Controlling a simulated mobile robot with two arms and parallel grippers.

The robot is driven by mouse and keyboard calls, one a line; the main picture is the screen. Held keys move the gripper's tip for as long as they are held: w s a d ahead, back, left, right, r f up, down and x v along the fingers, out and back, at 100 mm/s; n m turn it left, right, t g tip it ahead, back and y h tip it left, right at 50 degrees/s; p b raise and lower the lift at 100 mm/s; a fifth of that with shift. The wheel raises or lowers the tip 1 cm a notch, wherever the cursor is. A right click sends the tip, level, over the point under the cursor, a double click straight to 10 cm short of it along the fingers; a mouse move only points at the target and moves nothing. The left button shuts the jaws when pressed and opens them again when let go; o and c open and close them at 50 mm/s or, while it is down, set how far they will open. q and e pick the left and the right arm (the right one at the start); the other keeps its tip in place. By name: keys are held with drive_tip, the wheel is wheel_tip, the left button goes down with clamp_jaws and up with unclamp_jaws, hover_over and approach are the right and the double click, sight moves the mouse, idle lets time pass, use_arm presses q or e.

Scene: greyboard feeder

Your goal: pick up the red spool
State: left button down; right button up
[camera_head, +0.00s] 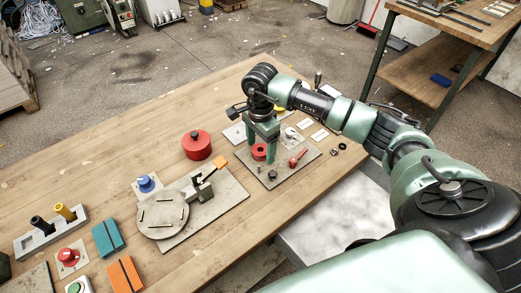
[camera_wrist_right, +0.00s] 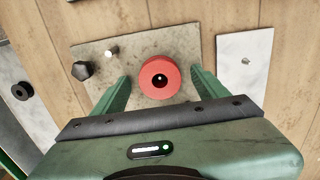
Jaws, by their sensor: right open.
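The red spool (camera_head: 259,153) stands on a grey plate (camera_head: 290,166) toward the far right of the table. In the right wrist view the red spool (camera_wrist_right: 160,92) is a round red disc with a dark centre. My right gripper (camera_head: 261,147) points down over it with its green fingers parted. In the right wrist view the fingers of the right gripper (camera_wrist_right: 161,80) lie to either side of the spool, with gaps visible. The fingers partly hide the spool in the head view. My left gripper is out of view.
A red lidded pot (camera_head: 197,147) stands left of the plate. A red-handled piece (camera_head: 297,158) is close by on the right. A grey fixture with a round disc (camera_head: 163,214), a blue knob (camera_head: 146,183) and coloured blocks (camera_head: 107,237) fill the nearer left. Bare wood lies at the far left.

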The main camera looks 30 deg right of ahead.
drive_tip(key=c, duration=1.4)
drive_tip(key=shift+r, duration=0.15)
